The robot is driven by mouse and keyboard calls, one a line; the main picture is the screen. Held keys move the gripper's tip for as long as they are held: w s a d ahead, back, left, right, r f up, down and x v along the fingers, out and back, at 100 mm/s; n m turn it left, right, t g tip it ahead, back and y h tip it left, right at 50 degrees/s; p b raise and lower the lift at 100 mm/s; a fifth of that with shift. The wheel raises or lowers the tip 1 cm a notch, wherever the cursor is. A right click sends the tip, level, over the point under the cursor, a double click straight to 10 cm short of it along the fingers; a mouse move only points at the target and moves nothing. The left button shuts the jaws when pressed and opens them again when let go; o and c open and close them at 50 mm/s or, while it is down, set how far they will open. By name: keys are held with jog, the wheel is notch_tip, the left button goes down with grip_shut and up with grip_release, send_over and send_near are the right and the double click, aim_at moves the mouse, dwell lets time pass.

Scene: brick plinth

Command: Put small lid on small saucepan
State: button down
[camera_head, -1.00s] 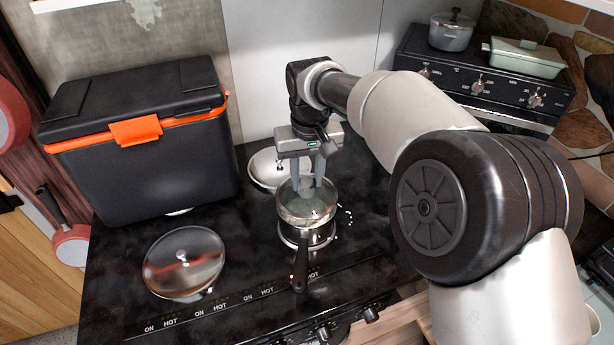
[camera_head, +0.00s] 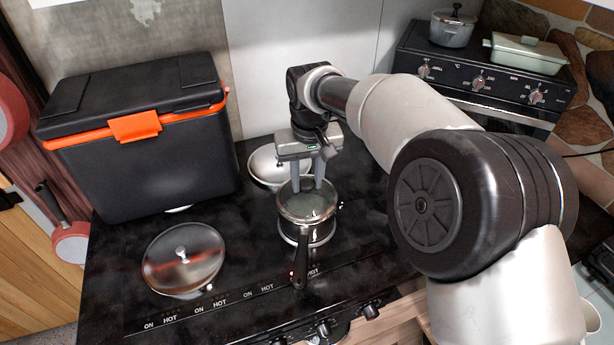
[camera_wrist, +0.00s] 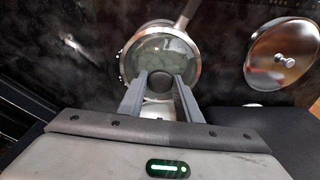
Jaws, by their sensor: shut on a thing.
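The small saucepan (camera_head: 304,238) stands on the black stove with its dark handle pointing toward the front edge. The small glass lid (camera_head: 307,202) is over the saucepan's mouth; it also shows in the wrist view (camera_wrist: 163,58). It looks roughly level and on or very close to the rim; I cannot tell whether it touches all round. My gripper (camera_head: 308,184) points down above the lid, with its fingers shut on the lid's knob, which is mostly hidden between them. In the wrist view my gripper's fingertips (camera_wrist: 161,80) reach over the lid.
A shallow metal pan (camera_head: 268,165) sits behind the saucepan. A black cooler with an orange latch (camera_head: 136,127) stands at the back left.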

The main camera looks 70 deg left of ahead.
jog(key=shift+f, duration=0.6)
dwell(0.6)
jog(key=c, duration=1.2)
grip_release()
notch_tip(320, 180, up, 17)
jog(key=d, duration=0.2)
jog(key=shift+s+r, duration=0.15)
